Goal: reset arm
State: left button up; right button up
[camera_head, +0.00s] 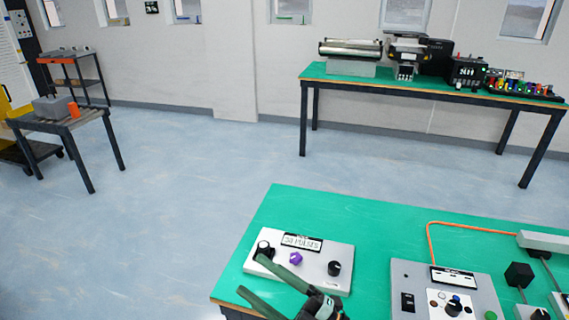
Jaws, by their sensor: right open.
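My right gripper (249,274) shows at the bottom of the head view, its two dark fingers pointing to the left and spread apart. It is open, with nothing held between the fingers. The upper finger overlaps the front left of a white control box (325,262) in the picture; I cannot tell whether they touch. That box carries a small display, black knobs and a purple knob. The rest of my right arm is cut off by the lower edge. My left gripper is not in view.
The green-topped bench (350,212) holds a grey control box (413,275) and cabled devices on the right. A far bench (335,77) carries machines by the wall. A small table (90,117) stands at left. The blue floor between is clear.

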jog(key=w+d+f+m+t+h, duration=0.2)
jog(key=d+f+m+t+h, duration=0.3)
jog(key=d+f+m+h, duration=0.45)
jog(key=s+d+f+m+g+h, duration=0.3)
jog(key=s+d+f+m, duration=0.2)
jog(key=f, duration=0.4)
jog(key=s+d+f+m+g+h+p, duration=0.1)
jog(key=s+d+f+m+g+h, duration=0.2)
jog(key=s+d+f+m, duration=0.3)
jog(key=s+f+m+h, duration=0.1)
jog(key=s+f, duration=0.2)
jog(key=s, duration=0.1)
jog(key=shift+s+d+f+g, duration=0.15)
jog(key=shift+s+g, duration=0.15)
jog(key=shift+o, duration=0.2)
jog(key=shift+w, duration=0.15)
